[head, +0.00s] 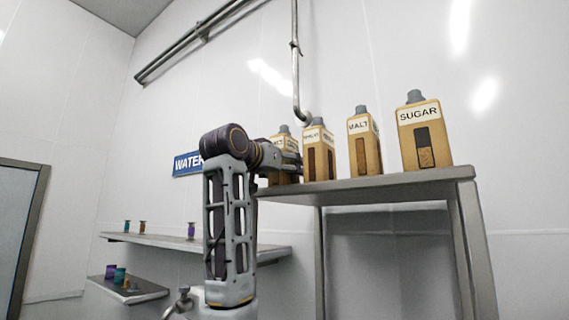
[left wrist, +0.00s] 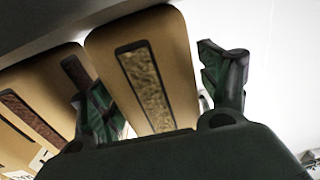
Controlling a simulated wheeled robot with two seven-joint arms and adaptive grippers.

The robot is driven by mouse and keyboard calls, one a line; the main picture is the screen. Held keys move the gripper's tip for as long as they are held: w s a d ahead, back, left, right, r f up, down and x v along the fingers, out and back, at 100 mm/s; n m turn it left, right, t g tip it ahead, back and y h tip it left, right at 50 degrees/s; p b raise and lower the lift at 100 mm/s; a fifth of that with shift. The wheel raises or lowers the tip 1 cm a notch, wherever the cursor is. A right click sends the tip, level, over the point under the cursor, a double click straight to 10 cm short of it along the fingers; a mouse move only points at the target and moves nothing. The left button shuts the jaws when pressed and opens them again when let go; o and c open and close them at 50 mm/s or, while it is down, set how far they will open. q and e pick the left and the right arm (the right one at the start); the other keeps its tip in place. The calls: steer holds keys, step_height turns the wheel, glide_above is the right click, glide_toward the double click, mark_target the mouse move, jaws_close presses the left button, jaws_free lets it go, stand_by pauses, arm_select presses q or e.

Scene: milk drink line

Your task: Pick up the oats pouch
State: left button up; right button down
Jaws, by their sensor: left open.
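A tan pouch with a grey cap (head: 284,141) stands leftmost on the raised shelf in the head view; my left arm partly covers it and its label cannot be read. In the left wrist view a tan pouch with a window of pale flakes (left wrist: 178,62), which looks like the oats pouch, is between the fingers of my left gripper (left wrist: 155,80). The gripper is open, one finger on each side of the pouch. Whether the fingers touch it cannot be told. My right gripper is not in view.
Beside it on the grey shelf (head: 400,187) stand a pouch that seems to read wheat (head: 318,152), a malt pouch (head: 364,145) and a sugar pouch (head: 424,136). Low wall shelves (head: 160,241) hold small spools. A blue water sign (head: 187,164) and a vertical pipe (head: 296,75) are on the wall.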

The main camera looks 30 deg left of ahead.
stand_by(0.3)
arm_select(q)
steer(key=c, duration=1.5)
steer(key=shift+r, duration=0.2)
steer(key=shift+c, duration=0.2)
steer(key=shift+r, duration=4.8)
